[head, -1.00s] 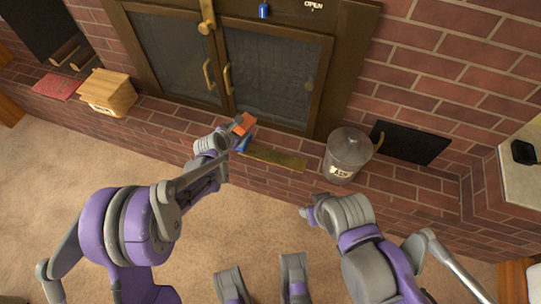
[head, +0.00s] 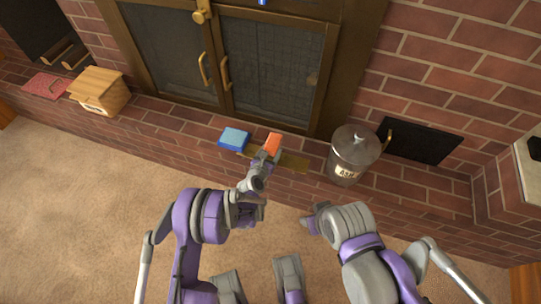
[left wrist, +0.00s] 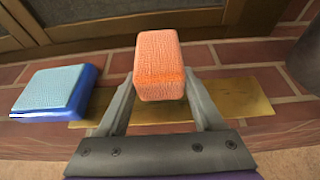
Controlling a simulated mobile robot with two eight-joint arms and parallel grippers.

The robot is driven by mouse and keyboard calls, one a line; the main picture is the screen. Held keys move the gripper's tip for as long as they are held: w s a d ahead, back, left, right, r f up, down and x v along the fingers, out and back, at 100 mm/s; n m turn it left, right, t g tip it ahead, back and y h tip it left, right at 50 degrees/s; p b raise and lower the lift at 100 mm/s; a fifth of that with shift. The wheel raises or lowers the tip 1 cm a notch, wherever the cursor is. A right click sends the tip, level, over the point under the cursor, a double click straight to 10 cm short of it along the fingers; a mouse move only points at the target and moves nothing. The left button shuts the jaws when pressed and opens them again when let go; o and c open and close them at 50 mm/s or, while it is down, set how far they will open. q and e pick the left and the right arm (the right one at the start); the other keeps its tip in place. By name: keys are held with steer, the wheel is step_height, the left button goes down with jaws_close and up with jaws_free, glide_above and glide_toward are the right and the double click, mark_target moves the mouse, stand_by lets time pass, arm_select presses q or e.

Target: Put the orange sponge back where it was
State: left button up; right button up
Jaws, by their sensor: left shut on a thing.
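The orange sponge (head: 272,143) is held in my left gripper (head: 266,156) above the hearth. It also shows in the left wrist view (left wrist: 159,62), between the two fingers of the left gripper (left wrist: 160,92), which is shut on it. A flat yellowish-brown strip (head: 292,163) lies on the brick ledge beneath and behind the gripper; it also shows in the left wrist view (left wrist: 240,97). A blue sponge (head: 234,138) with a lighter top lies left of the orange one, at the strip's left end. My right arm is at lower right; its fingers are not clear.
A lidded metal ash bucket (head: 352,155) stands on the ledge to the right. A wooden box (head: 97,92) and a red book-like item (head: 46,86) are at the far left. Glass fireplace doors (head: 275,70) rise behind the ledge.

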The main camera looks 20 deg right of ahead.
arm_select(q)
steer(key=shift+f+b, duration=0.3)
steer(key=shift+f, duration=1.05)
steer(key=shift+f, duration=0.1)
steer(key=o, duration=1.2)
steer(key=shift+r, duration=0.2)
steer(key=p+v, duration=0.2)
steer(key=v, duration=1)
steer(key=shift+f, duration=0.15)
steer(key=shift+a, duration=0.1)
